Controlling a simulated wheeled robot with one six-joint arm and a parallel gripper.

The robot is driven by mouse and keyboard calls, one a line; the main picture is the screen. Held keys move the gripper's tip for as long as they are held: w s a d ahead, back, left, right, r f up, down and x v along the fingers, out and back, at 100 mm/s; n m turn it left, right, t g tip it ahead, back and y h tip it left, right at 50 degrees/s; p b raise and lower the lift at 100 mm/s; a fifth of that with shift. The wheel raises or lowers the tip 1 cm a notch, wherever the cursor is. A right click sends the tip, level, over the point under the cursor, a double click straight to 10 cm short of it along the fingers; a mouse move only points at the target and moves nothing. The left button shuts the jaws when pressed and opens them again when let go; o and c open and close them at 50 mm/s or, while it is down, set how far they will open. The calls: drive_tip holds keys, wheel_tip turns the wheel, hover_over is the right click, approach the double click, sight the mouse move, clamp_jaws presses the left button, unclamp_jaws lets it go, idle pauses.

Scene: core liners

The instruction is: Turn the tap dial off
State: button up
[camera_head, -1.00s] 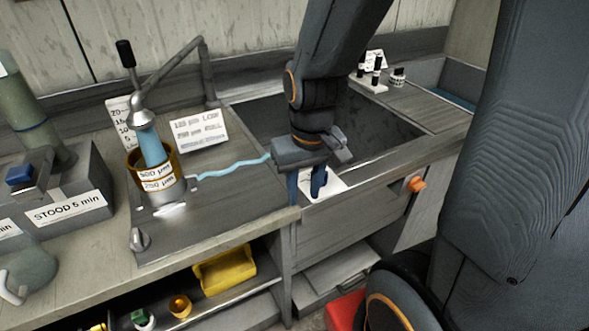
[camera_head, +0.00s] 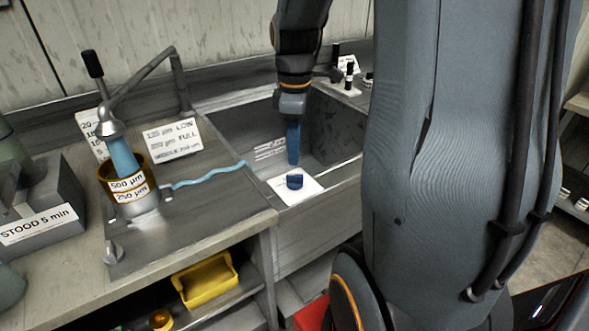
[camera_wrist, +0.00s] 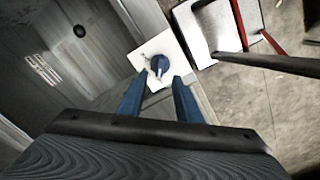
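A round blue dial (camera_head: 295,181) with a small pointer sits on a white plate (camera_head: 312,190) at the sink's front edge. The dial also shows in the wrist view (camera_wrist: 160,63), just beyond and between my fingertips. My gripper (camera_head: 293,160) points down, apart from the dial. In the wrist view my gripper (camera_wrist: 159,84) has its two blue fingers spread with nothing between them. A grey tap (camera_head: 112,125) with a black-tipped lever stands at left. A light blue column of water (camera_head: 124,158) runs from it into the stacked sieves (camera_head: 128,188).
The sink basin (camera_head: 240,135) lies behind the dial. A wavy blue strip (camera_head: 210,176) runs from the sieves to the sink. A small grey knob (camera_head: 113,252) is on the bench front. A yellow tray (camera_head: 206,280) sits on the shelf below.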

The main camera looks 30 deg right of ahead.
sight(295, 175)
wheel_tip(295, 175, down, 7)
drive_tip(key=shift+r+p, duration=0.1)
drive_tip(key=shift+p, duration=0.35)
clamp_jaws()
